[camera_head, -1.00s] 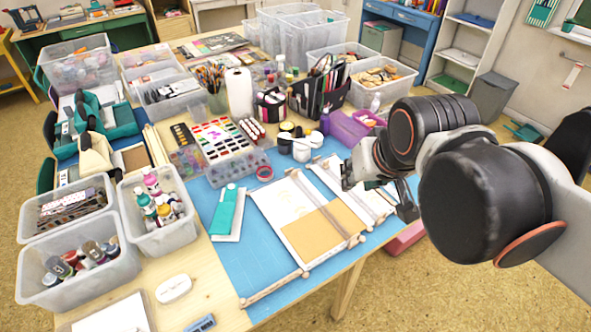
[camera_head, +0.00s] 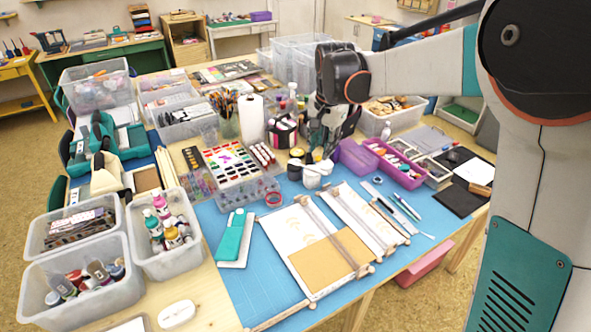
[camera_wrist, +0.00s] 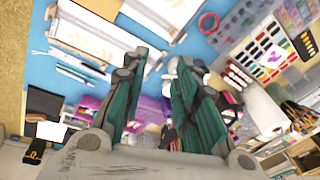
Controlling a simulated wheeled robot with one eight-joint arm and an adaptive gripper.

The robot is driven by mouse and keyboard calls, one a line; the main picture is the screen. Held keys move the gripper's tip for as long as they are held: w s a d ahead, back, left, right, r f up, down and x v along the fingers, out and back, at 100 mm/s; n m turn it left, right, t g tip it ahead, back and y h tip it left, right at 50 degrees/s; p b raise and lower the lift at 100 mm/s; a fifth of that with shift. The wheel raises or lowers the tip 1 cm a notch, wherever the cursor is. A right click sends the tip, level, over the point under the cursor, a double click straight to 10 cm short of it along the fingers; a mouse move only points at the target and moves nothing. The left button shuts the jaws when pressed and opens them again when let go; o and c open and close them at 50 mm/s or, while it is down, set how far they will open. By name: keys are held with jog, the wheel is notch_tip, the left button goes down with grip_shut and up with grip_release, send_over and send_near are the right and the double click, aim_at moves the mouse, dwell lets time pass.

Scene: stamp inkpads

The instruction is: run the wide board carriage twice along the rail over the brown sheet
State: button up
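A brown sheet (camera_head: 318,268) lies at the front end of a white sheet (camera_head: 288,222) on the blue mat. A pale wooden rail (camera_head: 335,228) with round end knobs runs lengthwise over the right part of these sheets. A second white sheet (camera_head: 362,218) with wooden bars lies to the right. I cannot tell which wooden piece is the wide board carriage. My gripper (camera_head: 322,148) is raised over the back of the table, behind the sheets. In the wrist view, its teal fingers (camera_wrist: 158,88) are apart with nothing held between them. The white sheets show at that view's top.
A teal-and-white item (camera_head: 234,237) lies left of the sheets. Pens (camera_head: 405,207) lie to the right. The blue mat (camera_head: 237,290) is clear at front left.

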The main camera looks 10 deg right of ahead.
jog(key=w+a+f+m+g, duration=0.1)
jog(key=w+f+m, duration=0.1)
jog(key=w+f, duration=0.5)
jog(key=m+g, duration=0.1)
jog(key=m, duration=0.1)
send_near(305, 197)
notch_tip(305, 197, down, 9)
jog(key=b, duration=0.4)
jog(key=shift+w+a, duration=0.1)
jog(key=shift+w, duration=0.05)
grip_shut()
